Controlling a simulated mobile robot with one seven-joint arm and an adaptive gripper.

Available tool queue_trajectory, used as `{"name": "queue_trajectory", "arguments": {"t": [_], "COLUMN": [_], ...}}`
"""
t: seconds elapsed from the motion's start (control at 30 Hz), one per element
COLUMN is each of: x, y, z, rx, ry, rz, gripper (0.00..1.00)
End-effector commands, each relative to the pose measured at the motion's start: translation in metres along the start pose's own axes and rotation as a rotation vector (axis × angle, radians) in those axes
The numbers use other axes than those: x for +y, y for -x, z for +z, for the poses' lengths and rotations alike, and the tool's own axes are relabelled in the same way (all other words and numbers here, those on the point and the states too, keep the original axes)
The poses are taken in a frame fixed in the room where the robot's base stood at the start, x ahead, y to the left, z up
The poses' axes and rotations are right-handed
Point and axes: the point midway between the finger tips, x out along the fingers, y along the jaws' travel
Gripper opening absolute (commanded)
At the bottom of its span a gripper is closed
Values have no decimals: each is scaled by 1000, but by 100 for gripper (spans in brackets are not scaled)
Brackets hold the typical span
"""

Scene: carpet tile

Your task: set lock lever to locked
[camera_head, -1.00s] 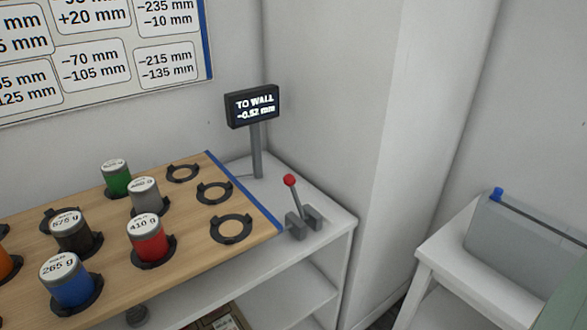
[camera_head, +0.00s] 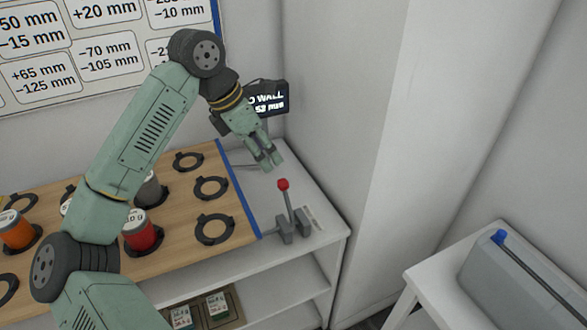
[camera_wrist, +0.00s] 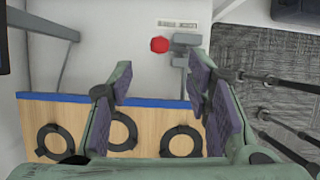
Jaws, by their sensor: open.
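The lock lever (camera_head: 288,206) is a thin grey rod with a red ball knob, set between two dark grey blocks on the white shelf top. In the head view it stands nearly upright. In the wrist view its red knob (camera_wrist: 160,45) shows beyond my fingertips, with a grey block beside it and a small label strip behind. My gripper (camera_head: 267,164) is open and empty, above the shelf behind and left of the lever, in front of the display. The open fingers (camera_wrist: 163,78) also show in the wrist view, apart from the knob. The label's text is unreadable.
A display on a post (camera_head: 270,97) stands behind my gripper, partly hidden by it. A wooden board (camera_head: 185,237) with blue edge, black rings and labelled weights lies left of the lever.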

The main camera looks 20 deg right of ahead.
Motion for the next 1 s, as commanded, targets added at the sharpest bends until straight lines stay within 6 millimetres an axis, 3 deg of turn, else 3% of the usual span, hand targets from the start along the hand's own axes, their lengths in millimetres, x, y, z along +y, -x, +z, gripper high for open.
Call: {"name": "queue_trajectory", "arguments": {"t": [0.17,0.6,0.8,1.0], "x": [1,0,0,1], "y": [-17,-93,-107,-109], "z": [-4,-4,-4,-4], "rx": [21,15,15,15], "ry": [2,3,1,1], "rz": [-2,-2,0,0], "gripper": [45,45,45,45]}}
